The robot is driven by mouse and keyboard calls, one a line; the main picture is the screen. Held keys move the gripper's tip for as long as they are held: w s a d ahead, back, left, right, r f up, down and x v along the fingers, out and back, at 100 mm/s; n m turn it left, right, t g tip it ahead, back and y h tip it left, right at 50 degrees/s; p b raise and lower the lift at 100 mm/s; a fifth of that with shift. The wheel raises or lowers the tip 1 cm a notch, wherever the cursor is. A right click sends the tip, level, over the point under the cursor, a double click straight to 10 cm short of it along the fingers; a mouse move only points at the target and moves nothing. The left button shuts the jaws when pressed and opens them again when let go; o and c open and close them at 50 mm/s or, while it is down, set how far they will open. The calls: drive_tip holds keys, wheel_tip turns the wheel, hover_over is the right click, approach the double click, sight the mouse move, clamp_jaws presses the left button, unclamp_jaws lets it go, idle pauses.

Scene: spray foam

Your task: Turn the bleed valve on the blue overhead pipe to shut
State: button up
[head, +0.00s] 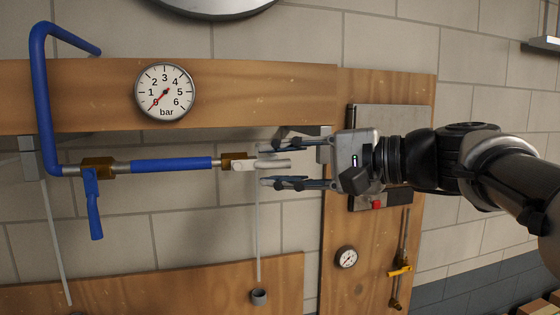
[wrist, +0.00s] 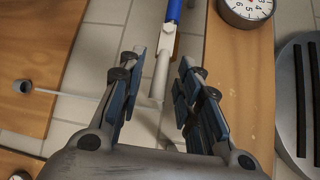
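The blue pipe (head: 44,110) comes down at the left and runs right along the wall below a wooden board. A brass valve (head: 98,165) on it has a blue lever (head: 94,205) hanging down. Further right, a second brass valve (head: 232,160) carries a pale grey-white lever (head: 262,165) pointing right, in line with the pipe. I cannot tell for sure which is the bleed valve. My gripper (head: 264,166) is open, its fingers above and below the pale lever's end. In the wrist view the pale lever (wrist: 161,75) lies between the spread fingers, with gaps showing.
A pressure gauge (head: 164,92) with its needle near 0 is on the upper wooden board (head: 260,90). A grey box (head: 385,122) and a small gauge (head: 346,257) are on the right-hand panel behind my arm. A thin rod with a grey cup (head: 259,296) hangs below the pale lever.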

drive_tip(key=shift+x, duration=0.8)
drive_tip(key=shift+c, duration=0.3)
clamp_jaws()
drive_tip(key=shift+f, duration=0.1)
